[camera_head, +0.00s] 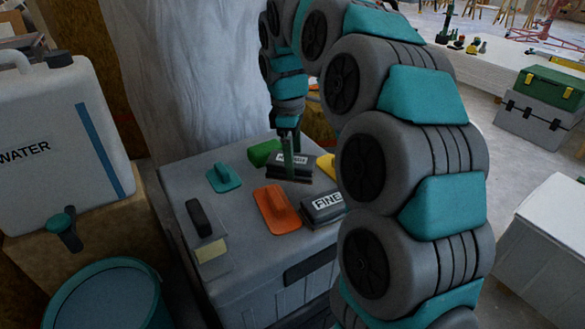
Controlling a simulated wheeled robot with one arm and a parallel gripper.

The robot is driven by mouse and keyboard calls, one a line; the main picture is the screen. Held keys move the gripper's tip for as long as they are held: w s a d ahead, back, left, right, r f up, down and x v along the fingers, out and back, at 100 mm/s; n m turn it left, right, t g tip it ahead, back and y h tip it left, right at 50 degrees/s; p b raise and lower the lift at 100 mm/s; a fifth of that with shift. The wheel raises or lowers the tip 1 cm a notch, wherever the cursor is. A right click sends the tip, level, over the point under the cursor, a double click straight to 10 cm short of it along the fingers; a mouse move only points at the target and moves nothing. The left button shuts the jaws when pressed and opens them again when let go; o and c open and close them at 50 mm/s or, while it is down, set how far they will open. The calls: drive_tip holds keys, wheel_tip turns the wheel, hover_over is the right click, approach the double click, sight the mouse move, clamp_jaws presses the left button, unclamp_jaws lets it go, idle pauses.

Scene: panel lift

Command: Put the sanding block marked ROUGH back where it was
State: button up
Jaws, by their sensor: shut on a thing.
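My gripper (289,166) points down over the grey case and is shut on a dark sanding block (302,171) with a white label. The label is partly covered by the fingers and too small to read surely. I cannot tell whether this block touches the lid or hangs just above it. A second dark sanding block, with a white label reading FINE (326,204), lies to the front right of the held one. The orange float (270,212) lies to the left of the FINE block.
The grey case (262,262) also bears a teal float (223,177), a green item (264,152), a yellow item (326,165) partly behind my arm, and a black-handled tool (205,232). A water canister (58,130) and teal bucket (108,298) stand left. My arm hides the right side.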

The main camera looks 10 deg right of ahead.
drive_tip(key=shift+w+a+f, duration=0.1)
drive_tip(key=shift+w+f, duration=0.15)
drive_tip(key=shift+w, duration=0.05)
drive_tip(key=shift+f, duration=1.55)
drive_tip(key=o, duration=1.2)
drive_tip(key=shift+o, duration=0.2)
drive_tip(key=r, duration=1.2)
drive_tip(key=shift+w+a, duration=0.2)
drive_tip(key=shift+a, duration=0.2)
drive_tip(key=s+f+m, duration=0.4)
drive_tip(key=s+f, duration=0.1)
drive_tip(key=s, duration=0.6)
drive_tip(key=s+f+m+g, duration=0.1)
drive_tip(key=s+f+m, duration=0.3)
drive_tip(key=s, duration=0.8)
drive_tip(key=s+f+m, duration=0.4)
drive_tip(key=s+f, duration=0.3)
drive_tip(key=s, duration=0.5)
drive_tip(key=shift+s+d+f+m+y, duration=0.25)
drive_tip(key=shift+d+f+m+y, duration=0.05)
drive_tip(key=shift+y, duration=0.1)
